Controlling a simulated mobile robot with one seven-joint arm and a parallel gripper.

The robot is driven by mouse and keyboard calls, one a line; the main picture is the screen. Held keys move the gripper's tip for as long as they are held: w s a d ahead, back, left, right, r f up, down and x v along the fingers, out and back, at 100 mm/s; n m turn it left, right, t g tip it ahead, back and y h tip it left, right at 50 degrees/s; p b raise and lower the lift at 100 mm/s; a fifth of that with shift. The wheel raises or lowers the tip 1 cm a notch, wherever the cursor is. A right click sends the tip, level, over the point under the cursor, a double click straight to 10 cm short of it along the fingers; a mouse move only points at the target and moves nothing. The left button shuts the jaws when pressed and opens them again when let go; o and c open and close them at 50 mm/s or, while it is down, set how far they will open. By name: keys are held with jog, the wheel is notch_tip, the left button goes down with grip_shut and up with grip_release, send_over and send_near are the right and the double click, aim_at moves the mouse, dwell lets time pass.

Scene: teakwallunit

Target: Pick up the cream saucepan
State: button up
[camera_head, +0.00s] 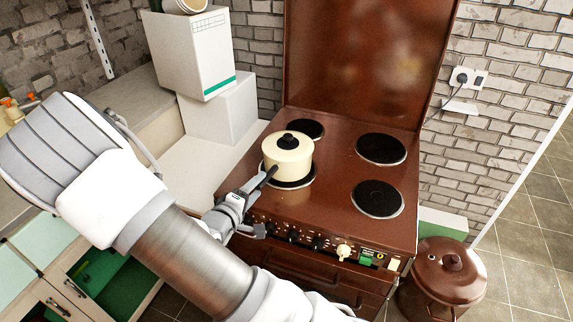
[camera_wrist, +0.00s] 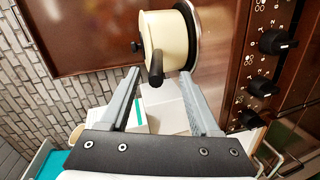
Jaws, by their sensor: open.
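The cream saucepan (camera_head: 288,157) has a dark lid knob and a dark handle. It sits upright on the front-left burner (camera_head: 290,181) of the brown stove. Its handle points toward the front left, toward my gripper (camera_head: 250,203). In the wrist view the saucepan (camera_wrist: 166,38) is at the top centre, and its handle end appears between the two fingertips of my gripper (camera_wrist: 160,74). The fingers are apart and not closed on the handle. The head view does not clearly show whether either finger touches it.
The brown stove (camera_head: 337,205) has three other bare burners and front knobs. Its raised brown lid (camera_head: 365,60) stands behind. White boxes (camera_head: 190,50) stand on the counter at left. A lidded brown pot (camera_head: 442,280) stands at lower right.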

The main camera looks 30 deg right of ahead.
aim_at(274, 168)
jog(key=x, duration=0.5)
jog(key=shift+w+d+r, duration=0.15)
jog(key=shift+w+d, duration=0.05)
jog(key=shift+d, duration=0.15)
grip_shut()
dwell(1.1)
jog(key=shift+r, duration=0.15)
